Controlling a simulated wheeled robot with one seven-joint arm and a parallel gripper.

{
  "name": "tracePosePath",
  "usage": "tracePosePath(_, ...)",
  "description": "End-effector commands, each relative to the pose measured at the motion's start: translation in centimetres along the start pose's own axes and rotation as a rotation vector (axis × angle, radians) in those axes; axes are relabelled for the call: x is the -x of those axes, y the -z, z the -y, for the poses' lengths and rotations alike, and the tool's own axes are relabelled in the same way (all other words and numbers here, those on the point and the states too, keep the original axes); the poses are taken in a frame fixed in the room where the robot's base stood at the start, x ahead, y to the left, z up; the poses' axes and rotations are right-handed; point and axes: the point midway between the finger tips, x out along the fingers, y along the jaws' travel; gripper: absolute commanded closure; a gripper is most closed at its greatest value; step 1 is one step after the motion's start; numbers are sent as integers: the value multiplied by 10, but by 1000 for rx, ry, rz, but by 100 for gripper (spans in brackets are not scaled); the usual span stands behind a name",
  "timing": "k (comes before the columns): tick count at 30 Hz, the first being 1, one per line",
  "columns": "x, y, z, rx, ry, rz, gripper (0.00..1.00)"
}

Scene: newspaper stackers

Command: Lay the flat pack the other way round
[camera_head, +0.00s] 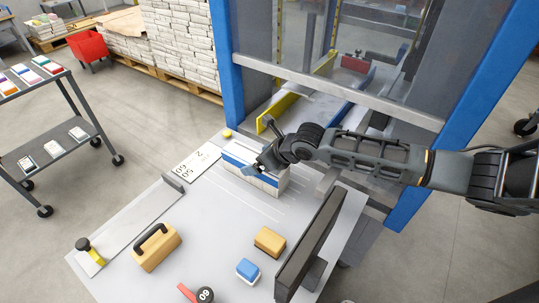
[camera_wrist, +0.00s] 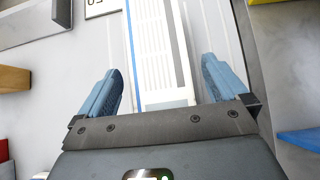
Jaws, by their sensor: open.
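The flat pack (camera_head: 268,184), white with a blue stripe, lies on the grey table (camera_head: 215,225) close to the blue-framed machine. In the wrist view the pack (camera_wrist: 148,40) runs lengthwise away from me, with its near end between my two blue fingers. My gripper (camera_wrist: 160,72) is open, with one finger on each side of the pack and a gap visible on both sides. In the head view my gripper (camera_head: 256,168) is over the pack and hides part of its top. Whether the fingertips reach below its top I cannot tell.
A numbered plate (camera_head: 196,163) lies left of the pack. A handled wooden block (camera_head: 157,249), a tan block (camera_head: 270,241), a blue block (camera_head: 248,270) and a dark screen (camera_head: 310,243) stand on the table. The machine's blue post (camera_head: 232,60) rises behind. Mid-table is clear.

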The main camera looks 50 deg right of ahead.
Motion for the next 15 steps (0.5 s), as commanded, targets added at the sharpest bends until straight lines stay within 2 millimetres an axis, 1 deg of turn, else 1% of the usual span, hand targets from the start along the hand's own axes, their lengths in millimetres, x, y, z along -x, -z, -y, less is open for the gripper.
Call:
tracePosePath(5,32,0,2,4,3,1,0)
tracePosePath(9,62,0,2,5,3,1,0)
tracePosePath(12,80,1,1,4,3,-1,0)
tracePosePath(15,95,0,1,3,3,0,0)
